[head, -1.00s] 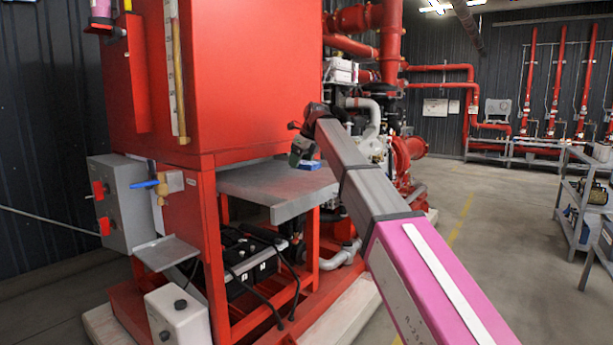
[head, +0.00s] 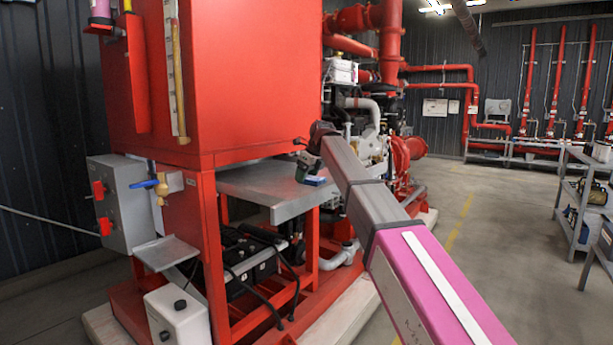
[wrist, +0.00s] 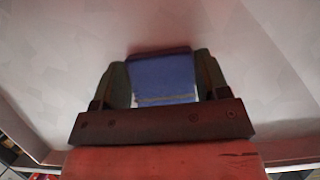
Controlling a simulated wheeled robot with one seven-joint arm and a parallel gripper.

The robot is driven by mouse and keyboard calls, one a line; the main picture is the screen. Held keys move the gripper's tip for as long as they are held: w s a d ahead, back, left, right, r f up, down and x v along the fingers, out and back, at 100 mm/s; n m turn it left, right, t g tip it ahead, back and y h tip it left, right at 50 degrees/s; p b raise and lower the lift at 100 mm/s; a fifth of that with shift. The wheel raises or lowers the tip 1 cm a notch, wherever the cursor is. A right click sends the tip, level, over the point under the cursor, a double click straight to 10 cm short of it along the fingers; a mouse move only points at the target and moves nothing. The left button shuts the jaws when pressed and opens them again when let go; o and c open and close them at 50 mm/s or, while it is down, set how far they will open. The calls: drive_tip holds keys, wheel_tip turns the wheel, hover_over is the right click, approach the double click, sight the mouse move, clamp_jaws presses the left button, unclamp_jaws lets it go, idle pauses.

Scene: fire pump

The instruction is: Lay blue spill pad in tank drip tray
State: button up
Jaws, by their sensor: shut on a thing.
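The blue spill pad (head: 315,181) is between the fingers of my gripper (head: 308,172). In the wrist view the pad (wrist: 162,78) shows as a folded blue block, with a dark green finger of my gripper (wrist: 162,85) on each side. A wide grey metal tray (head: 268,190) with a raised edge sits under the red tank (head: 245,75). My gripper is at the tray's right end in the head view. The wrist view shows the pale tray surface (wrist: 55,75) beyond the pad. I cannot tell whether the pad touches it.
A smaller grey plate (head: 168,253) sits below the brass valve with a blue handle (head: 152,185). Black batteries (head: 250,262) and cables are under the wide tray. Pump pipes (head: 400,155) stand behind my arm. The floor (head: 490,235) to the right is clear up to a grey cart (head: 585,215).

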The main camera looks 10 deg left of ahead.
sight(317, 178)
drive_tip(key=o, duration=0.9)
drive_tip(key=shift+r, duration=0.1)
drive_tip(key=v, duration=1.2)
drive_tip(key=shift+s, duration=0.1)
